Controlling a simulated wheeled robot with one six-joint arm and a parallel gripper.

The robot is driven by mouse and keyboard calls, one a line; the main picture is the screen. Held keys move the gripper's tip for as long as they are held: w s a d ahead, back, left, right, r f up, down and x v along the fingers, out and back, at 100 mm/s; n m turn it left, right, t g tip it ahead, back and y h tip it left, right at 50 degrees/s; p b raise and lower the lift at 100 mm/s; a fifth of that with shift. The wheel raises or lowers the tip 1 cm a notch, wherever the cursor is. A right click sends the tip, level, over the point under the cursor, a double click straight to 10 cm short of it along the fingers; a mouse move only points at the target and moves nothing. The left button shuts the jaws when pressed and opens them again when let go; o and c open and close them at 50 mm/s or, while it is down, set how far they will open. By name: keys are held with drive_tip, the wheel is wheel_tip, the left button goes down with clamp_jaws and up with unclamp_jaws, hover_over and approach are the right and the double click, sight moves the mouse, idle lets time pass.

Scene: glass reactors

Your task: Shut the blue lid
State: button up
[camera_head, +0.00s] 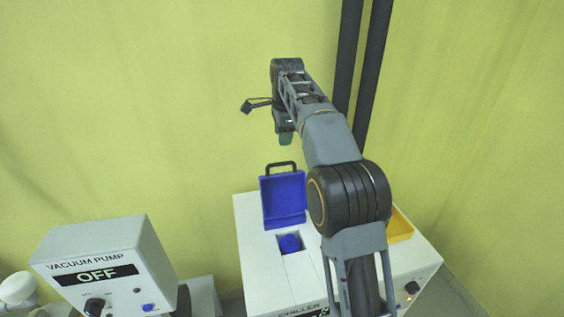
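The blue lid (284,199) stands open and upright on top of the white chiller box (256,270), with a dark handle on its upper edge. In front of it is a square opening with a round blue piece (290,243) inside. My gripper (286,138) points down in the air, just above the lid's handle in the picture and apart from it. It is small and partly hidden by my own arm, so I cannot see whether its fingers are open. My arm also covers the right part of the chiller top.
An orange-yellow open lid or tray (399,226) shows behind my arm at the chiller's right. A vacuum pump box (105,262) reading OFF stands at the lower left. Two dark vertical posts (360,80) rise behind my arm. Yellow-green curtains (150,120) close off the back.

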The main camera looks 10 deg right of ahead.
sight(282, 164)
drive_tip(key=f, duration=0.3)
drive_tip(key=w+f, duration=0.1)
drive_tip(key=f, duration=0.3)
drive_tip(key=w+f, duration=0.1)
drive_tip(key=f, duration=0.2)
drive_tip(key=shift+f, duration=0.2)
clamp_jaws()
